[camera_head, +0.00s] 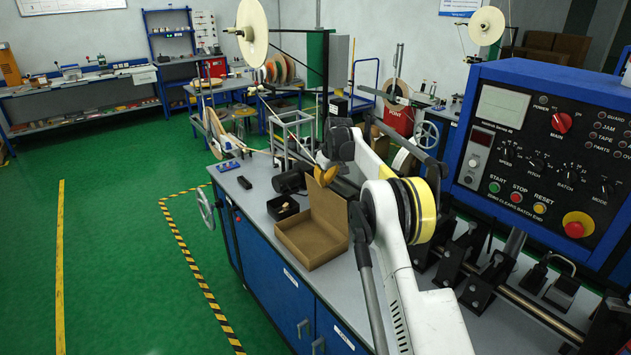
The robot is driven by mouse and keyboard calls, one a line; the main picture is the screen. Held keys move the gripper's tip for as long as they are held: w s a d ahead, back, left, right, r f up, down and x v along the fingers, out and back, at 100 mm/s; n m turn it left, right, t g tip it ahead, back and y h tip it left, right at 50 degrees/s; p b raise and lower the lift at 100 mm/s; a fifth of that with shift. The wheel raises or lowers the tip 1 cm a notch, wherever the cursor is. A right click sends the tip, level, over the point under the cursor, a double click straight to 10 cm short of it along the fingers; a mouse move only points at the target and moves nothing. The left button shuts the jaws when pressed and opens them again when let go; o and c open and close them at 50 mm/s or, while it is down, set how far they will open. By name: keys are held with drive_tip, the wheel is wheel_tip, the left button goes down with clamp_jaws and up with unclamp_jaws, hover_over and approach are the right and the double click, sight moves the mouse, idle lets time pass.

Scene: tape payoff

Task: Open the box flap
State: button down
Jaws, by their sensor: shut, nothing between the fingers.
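An open-topped brown cardboard box (305,244) sits on the grey workbench near its front edge. Its flap (329,208) stands up at the box's back right side, and the inside of the box looks empty. My gripper (324,175) is just above the flap's top edge, small and partly blended with dark parts behind it. It looks shut with nothing in it. I cannot tell whether it touches the flap. My white arm hides the bench to the right of the box.
A small dark tray (283,208) with small pieces stands left of the box, beside a black motor-like cylinder (289,182). A control panel (540,150) rises at the right, above rails and clamps. The bench's left end has some bare room.

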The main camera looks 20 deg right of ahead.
drive_tip(key=shift+w+d+p, duration=0.2)
drive_tip(key=shift+d+p, duration=0.1)
drive_tip(key=shift+d, duration=0.4)
drive_tip(key=shift+w+d+p, duration=0.15)
drive_tip(key=shift+d+p, duration=0.15)
drive_tip(key=shift+d, duration=0.35)
drive_tip(key=c, duration=1.7)
unclamp_jaws()
drive_tip(key=shift+o, duration=0.2)
drive_tip(key=shift+r, duration=0.1)
drive_tip(key=v, duration=1.1)
drive_tip(key=shift+r, duration=0.4)
drive_tip(key=shift+s, duration=0.1)
